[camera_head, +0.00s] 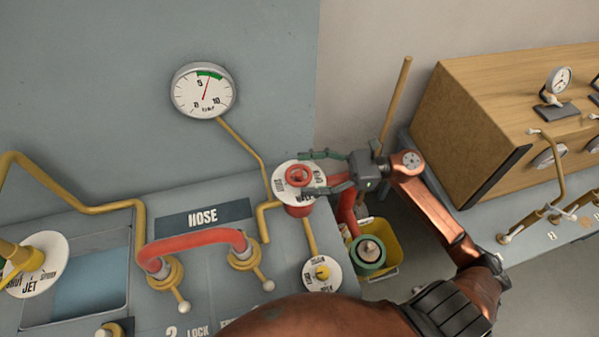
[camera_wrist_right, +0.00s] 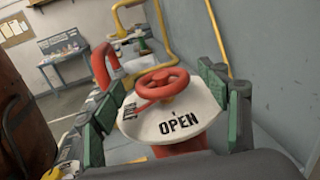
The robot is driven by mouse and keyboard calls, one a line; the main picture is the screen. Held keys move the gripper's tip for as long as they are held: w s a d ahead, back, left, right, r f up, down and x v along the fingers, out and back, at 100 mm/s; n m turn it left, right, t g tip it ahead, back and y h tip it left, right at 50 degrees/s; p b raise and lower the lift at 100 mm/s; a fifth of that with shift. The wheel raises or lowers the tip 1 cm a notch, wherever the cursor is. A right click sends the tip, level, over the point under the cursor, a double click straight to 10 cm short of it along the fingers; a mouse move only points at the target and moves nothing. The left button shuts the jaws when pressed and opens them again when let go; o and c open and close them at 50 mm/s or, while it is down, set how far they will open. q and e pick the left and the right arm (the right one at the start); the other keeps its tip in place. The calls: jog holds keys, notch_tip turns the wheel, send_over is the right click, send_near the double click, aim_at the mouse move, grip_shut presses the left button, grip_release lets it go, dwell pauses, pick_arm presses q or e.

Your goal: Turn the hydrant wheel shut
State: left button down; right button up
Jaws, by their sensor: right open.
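The red hydrant wheel (camera_head: 298,174) sits on a white round dial plate on top of a red post, right of the HOSE label. In the right wrist view the wheel (camera_wrist_right: 161,88) is in the middle, above the plate (camera_wrist_right: 200,113) with the word OPEN facing me. My right gripper (camera_head: 325,174) comes in from the right with its green-padded fingers apart. In the wrist view its fingers stand on either side of the plate, and the wheel lies between them, apart from the pads as far as I can tell. My left gripper is not in view.
A pressure gauge (camera_head: 203,90) hangs on the wall behind. A red hose (camera_head: 192,243) arches over the panel left of the wheel. A yellow bucket (camera_head: 385,240) stands below right, and a wooden cabinet (camera_head: 480,120) stands further right.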

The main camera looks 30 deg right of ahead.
jog(key=shift+x, duration=1.1)
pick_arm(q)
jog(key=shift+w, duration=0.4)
pick_arm(e)
jog(key=c, duration=1.2)
